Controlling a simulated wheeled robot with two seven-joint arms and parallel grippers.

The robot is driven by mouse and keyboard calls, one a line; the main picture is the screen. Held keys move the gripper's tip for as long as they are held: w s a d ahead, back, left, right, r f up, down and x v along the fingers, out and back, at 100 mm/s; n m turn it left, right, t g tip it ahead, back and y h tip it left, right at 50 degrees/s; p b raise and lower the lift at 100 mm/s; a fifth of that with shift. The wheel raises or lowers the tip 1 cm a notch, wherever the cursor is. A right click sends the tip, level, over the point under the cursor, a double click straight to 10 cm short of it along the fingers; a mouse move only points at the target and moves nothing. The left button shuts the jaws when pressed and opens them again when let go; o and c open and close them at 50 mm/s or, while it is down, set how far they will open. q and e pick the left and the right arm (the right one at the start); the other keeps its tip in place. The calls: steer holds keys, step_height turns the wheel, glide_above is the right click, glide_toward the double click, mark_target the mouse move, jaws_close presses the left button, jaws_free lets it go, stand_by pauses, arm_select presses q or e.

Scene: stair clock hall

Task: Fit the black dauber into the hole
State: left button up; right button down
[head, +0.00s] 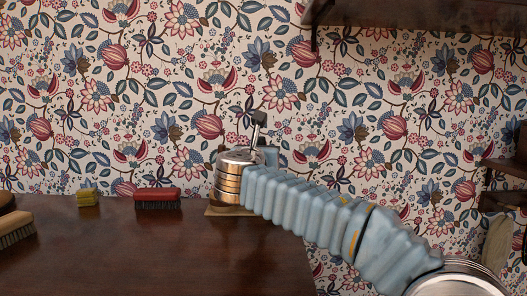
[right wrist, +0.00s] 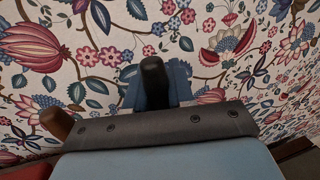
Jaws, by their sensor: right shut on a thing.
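The black dauber (head: 259,118) stands up from my right gripper (head: 262,150) in the head view, its top against the wallpaper. My right gripper is shut on it. In the right wrist view the dauber (right wrist: 153,82) shows as a dark, round-ended piece in front of the blue-grey fingers (right wrist: 155,90); its lower part is hidden behind the dark wrist edge. A light brown board (head: 224,211) lies on the table below the right wrist, mostly hidden by it. I cannot see the hole. My left gripper is not in view.
A dark wooden table (head: 120,250) carries a red brush (head: 157,198), a small yellow brush (head: 87,197) and a larger brush (head: 14,229) at left. Its middle is clear. Dark shelves (head: 420,14) jut from the wall at upper right.

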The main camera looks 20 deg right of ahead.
steer(key=shift+f+b, duration=0.6)
steer(key=shift+f, duration=0.3)
steer(key=c, duration=0.9)
jaws_free()
steer(key=b+v, duration=0.1)
steer(key=v, duration=1.3)
steer(key=shift+r, duration=0.1)
steer(key=shift+d, duration=0.1)
